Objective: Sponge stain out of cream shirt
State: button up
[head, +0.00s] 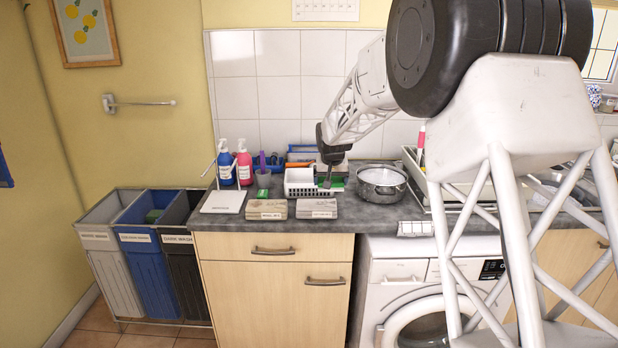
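My gripper (327,185) points down over the counter, at the white slatted basket (299,183). Its fingers are too small to tell whether they are open or shut, or whether they hold anything. A smaller green item (263,194) lies left of the basket. Two low beige-grey blocks or folded cloths with labels, one left (267,210) and one right (317,209), lie at the counter's front edge; I cannot tell whether either is the cream shirt. No stain can be made out.
A metal pot (382,190) with whitish contents stands right of the basket. Blue (226,164) and pink (244,165) pump bottles stand behind a white stand (224,201). White, blue and black bins (150,262) stand left of the counter. My arm hides much of the right side.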

aim_at(342, 180)
jog(key=d, duration=0.1)
jog(key=s+d, duration=0.1)
jog(key=d, duration=0.1)
jog(key=shift+s+d, duration=0.25)
jog(key=shift+d, duration=0.1)
jog(key=w+a+f, duration=0.1)
jog(key=w+a, duration=0.2)
jog(key=a, duration=1.3)
jog(key=w+a, duration=0.4)
jog(key=a, duration=1.3)
jog(key=shift+f, duration=0.4)
jog(key=shift+a+f, duration=0.1)
